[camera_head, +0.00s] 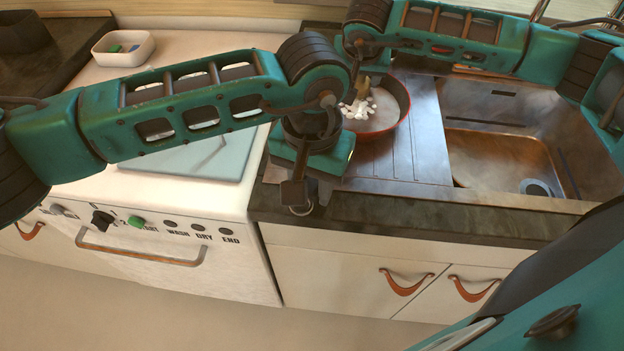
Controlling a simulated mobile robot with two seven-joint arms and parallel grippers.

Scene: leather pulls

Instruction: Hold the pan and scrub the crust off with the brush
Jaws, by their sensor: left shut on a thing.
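The pan (403,108), round with a red rim and a pale inside, sits on the ridged drainboard left of the sink. White clumps (358,108), which look like crust, show at its left side. My left gripper (299,192) is low in front of the pan, over the counter edge. It is shut on what seems to be the pan's handle, mostly hidden by the gripper; a small ring shows below it. A brown piece (363,84), perhaps part of the brush, stands over the clumps. My right wrist is above it; the right fingers are hidden or too small to make out.
The steel sink (505,158) is to the right of the drainboard (425,150). A white appliance (165,225) with knobs stands left, with a small white tray (123,48) behind. Cabinet doors with leather pulls (405,283) are below the counter.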

